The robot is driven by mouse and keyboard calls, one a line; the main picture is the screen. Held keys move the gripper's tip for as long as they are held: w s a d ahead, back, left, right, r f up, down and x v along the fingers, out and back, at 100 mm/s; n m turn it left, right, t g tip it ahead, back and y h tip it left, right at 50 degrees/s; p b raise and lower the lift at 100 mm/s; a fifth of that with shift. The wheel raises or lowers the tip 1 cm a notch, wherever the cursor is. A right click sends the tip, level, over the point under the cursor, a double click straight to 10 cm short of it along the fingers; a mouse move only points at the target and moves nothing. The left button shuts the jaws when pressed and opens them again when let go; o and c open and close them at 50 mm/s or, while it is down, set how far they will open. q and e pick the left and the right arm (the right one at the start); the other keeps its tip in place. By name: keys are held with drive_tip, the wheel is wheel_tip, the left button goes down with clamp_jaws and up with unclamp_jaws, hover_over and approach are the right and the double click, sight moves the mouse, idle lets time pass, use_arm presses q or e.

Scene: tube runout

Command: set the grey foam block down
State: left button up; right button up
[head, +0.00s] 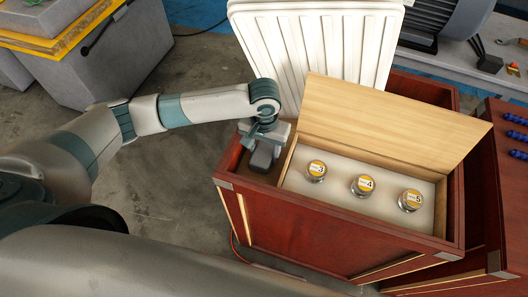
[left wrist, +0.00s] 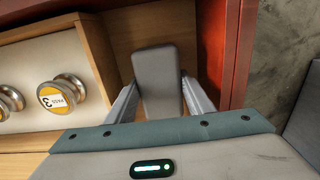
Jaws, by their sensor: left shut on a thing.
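The grey foam block (head: 262,156) is a dark grey piece with rounded edges. My left gripper (head: 260,146) is shut on it and points down over the narrow wooden compartment (head: 245,172) at the left end of the red cabinet. In the left wrist view the block (left wrist: 158,75) stands between the two fingers (left wrist: 158,100), with the compartment's wooden floor around it. I cannot tell whether the block touches the floor. My right gripper is not in view.
A wooden divider (head: 288,163) separates this compartment from a white tray (head: 335,205) holding three metal knobs with yellow labels (head: 364,185). A wooden lid (head: 390,120) stands open behind them. A white ribbed panel (head: 315,50) rises behind the cabinet (head: 330,245).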

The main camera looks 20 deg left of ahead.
sight(264, 151)
use_arm(q)
drive_tip(key=shift+f, duration=0.6)
drive_tip(key=o, duration=1)
drive_tip(key=shift+f, duration=0.1)
drive_tip(key=shift+r, duration=0.55)
wheel_tip(264, 151, up, 10)
drive_tip(key=shift+r+b, duration=0.1)
drive_tip(key=shift+b, duration=0.85)
drive_tip(key=shift+r, duration=0.45)
